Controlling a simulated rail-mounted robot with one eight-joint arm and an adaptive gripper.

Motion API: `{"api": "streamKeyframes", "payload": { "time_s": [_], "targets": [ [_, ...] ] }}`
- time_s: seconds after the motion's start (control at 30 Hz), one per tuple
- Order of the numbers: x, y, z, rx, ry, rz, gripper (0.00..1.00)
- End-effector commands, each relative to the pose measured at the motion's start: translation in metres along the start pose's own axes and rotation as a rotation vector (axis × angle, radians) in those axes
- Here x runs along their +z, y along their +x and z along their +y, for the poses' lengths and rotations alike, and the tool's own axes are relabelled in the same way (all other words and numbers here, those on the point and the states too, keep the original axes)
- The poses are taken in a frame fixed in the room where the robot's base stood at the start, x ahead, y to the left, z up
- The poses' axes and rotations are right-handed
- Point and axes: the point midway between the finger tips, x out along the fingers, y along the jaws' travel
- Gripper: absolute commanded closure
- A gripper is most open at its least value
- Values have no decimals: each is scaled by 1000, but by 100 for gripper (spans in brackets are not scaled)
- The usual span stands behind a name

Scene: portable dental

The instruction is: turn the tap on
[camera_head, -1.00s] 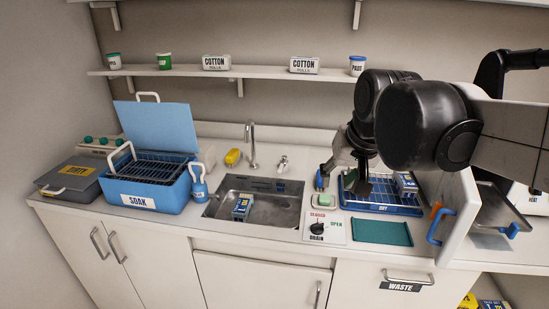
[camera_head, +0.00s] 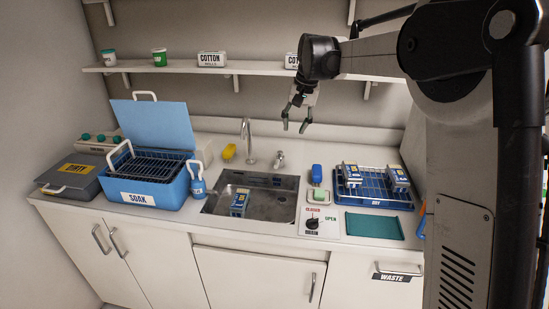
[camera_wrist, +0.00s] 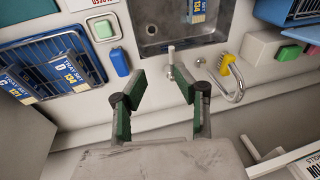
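The tap's chrome gooseneck spout (camera_head: 248,140) stands behind the steel sink (camera_head: 225,207). A small chrome lever handle (camera_head: 279,159) stands separately to its right. In the wrist view, the spout (camera_wrist: 238,92) curves at right and the handle (camera_wrist: 171,56) stands near the fingertips. No water stream is visible. My gripper (camera_head: 296,126) is raised above and slightly right of the handle, fingers pointing down. In the wrist view, its fingers (camera_wrist: 157,82) are spread with nothing between them; the handle shows beyond the gap, towards the right fingertip.
A blue-labelled pack (camera_head: 239,203) lies in the sink. A dish rack (camera_head: 375,200) with packs, a blue object (camera_head: 316,174) and a drain dial (camera_head: 313,223) are at right. A yellow brush (camera_head: 229,152) and blue soak tub (camera_head: 158,188) are at left. The shelf (camera_head: 190,69) hangs above.

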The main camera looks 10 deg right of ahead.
Motion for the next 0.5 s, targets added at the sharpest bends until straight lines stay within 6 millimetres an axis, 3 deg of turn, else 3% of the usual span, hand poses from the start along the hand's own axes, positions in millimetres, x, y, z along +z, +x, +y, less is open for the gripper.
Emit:
{"api": "streamKeyframes", "payload": {
  "time_s": [0.2,0.5],
  "targets": [
    [-44,40,-14,-4,33,-64,71],
    [-73,85,-22,-6,64,-126,71]
  ]
}}
